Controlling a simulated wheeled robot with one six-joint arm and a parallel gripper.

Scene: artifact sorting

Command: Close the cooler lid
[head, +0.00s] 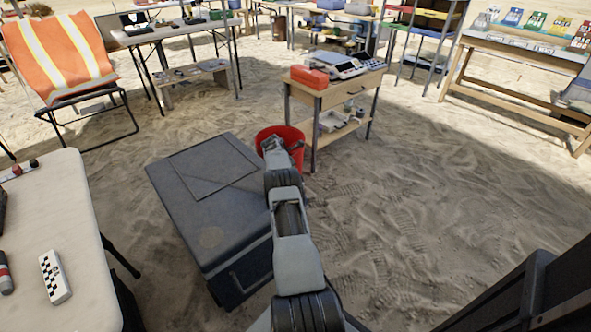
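The cooler (243,283) is a dark grey box on the sand, left of the middle in the head view. Its lid (185,200) looks flat and level on top, with an outlined square panel; I see no gap. My arm reaches forward along the cooler's right edge and hides part of that side. My gripper (274,150) is at the far end of the arm, by the cooler's far right corner and in front of the red bucket. It is small and partly hidden by my arm, so I cannot tell its fingers' state or any contact with the lid.
A red bucket (292,137) stands just beyond the cooler. A wooden cart (335,95) is behind it. A pale table (75,235) is close on the left, and an orange-draped chair (60,50) is at the far left. The sand to the right is open.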

